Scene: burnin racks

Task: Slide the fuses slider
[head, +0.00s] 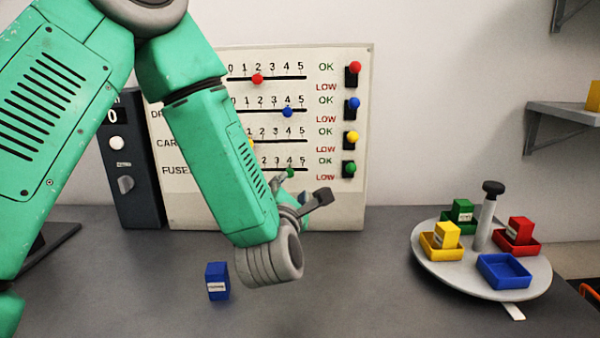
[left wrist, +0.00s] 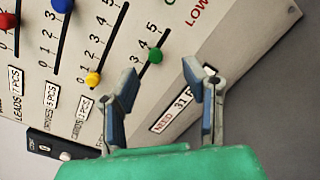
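The fuses slider is the bottom row of the white panel (head: 190,200). Its green knob (head: 291,172) sits near the 4 mark; it also shows in the left wrist view (left wrist: 155,55). My left gripper (head: 305,192) is at the panel's lower part, close to this knob. In the left wrist view its two fingers (left wrist: 163,82) are spread apart, with nothing between their tips and the green knob just beyond them. I cannot tell whether a finger touches the knob. My left forearm hides part of the panel's rows and labels. My right gripper is not in view.
Above it are the yellow (left wrist: 93,79), blue (head: 287,112) and red (head: 257,79) slider knobs. Several coloured toggles (head: 352,120) line the panel's right side. A blue box (head: 217,281) stands on the table. A round tray (head: 440,272) with coloured bins is at the right.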

